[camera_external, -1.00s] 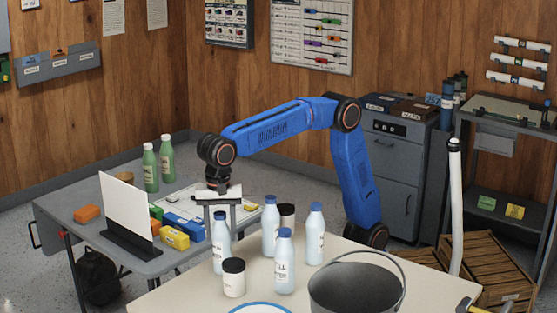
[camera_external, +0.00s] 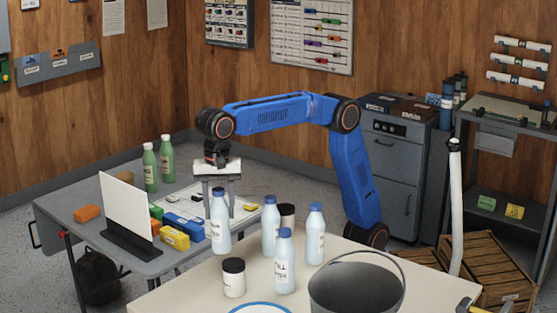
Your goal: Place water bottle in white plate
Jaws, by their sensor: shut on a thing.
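A pale water bottle (camera_external: 221,236) with a blue cap is held upright in my gripper (camera_external: 218,202), which is shut on its upper part. The bottle hangs above the left edge of the cream table. The white plate (camera_external: 262,307) with a blue rim lies at the table's front, cut off by the bottom of the view. The held bottle is up and to the left of the plate. Similar blue-capped bottles stand on the table at the middle (camera_external: 271,228), right (camera_external: 315,237) and front (camera_external: 284,265).
A white jar (camera_external: 233,282) with a dark lid stands between the held bottle and the plate. Another dark-lidded jar (camera_external: 287,213) is behind the bottles. A grey bucket (camera_external: 355,295) stands at right. A grey table (camera_external: 75,222) at left carries green bottles and colored blocks.

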